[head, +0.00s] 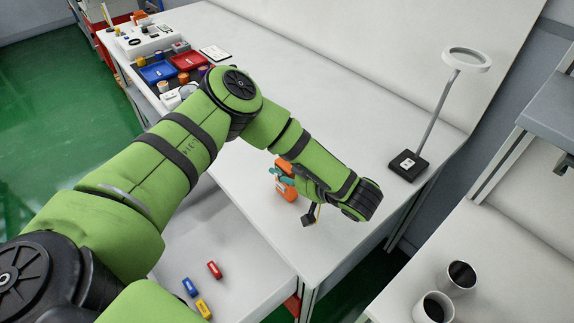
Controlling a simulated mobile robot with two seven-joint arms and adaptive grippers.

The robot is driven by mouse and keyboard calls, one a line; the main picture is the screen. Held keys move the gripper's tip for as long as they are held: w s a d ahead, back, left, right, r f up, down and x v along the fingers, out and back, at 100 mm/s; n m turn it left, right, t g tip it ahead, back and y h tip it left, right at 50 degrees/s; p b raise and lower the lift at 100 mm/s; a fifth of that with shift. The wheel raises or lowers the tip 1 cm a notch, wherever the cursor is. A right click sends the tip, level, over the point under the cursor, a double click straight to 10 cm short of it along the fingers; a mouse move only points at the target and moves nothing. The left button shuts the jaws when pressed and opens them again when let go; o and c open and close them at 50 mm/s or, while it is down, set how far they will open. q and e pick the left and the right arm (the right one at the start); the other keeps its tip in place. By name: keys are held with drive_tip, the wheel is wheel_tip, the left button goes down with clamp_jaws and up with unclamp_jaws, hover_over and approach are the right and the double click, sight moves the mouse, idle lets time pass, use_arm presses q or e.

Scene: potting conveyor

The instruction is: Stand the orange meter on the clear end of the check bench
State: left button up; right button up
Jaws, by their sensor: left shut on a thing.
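The orange meter (291,194) is at the near right end of the white check bench (365,128), partly hidden behind my left forearm and wrist. It has teal parts on its upper left side. My left gripper (309,216) is at the meter and shut on it; the arm hides most of the grip. The meter looks roughly upright. I cannot tell whether its base touches the bench. My right gripper is not in view.
A ring lamp (408,163) stands on the bench's right end. Blue (160,72) and red (187,61) trays fill the far left end. Small coloured blocks (203,308) lie on a lower surface in front. Two cups (437,309) stand on another table at lower right.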

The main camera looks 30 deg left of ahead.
use_arm(q)
drive_tip(key=shift+f, duration=0.1)
drive_tip(key=o, duration=1.3)
drive_tip(key=shift+d+r, duration=0.25)
drive_tip(key=shift+d, duration=0.1)
drive_tip(key=b+v, duration=0.2)
drive_tip(key=v, duration=0.9)
drive_tip(key=shift+s+d+r, duration=0.1)
drive_tip(key=shift+s+r, duration=0.05)
drive_tip(key=shift+s, duration=0.05)
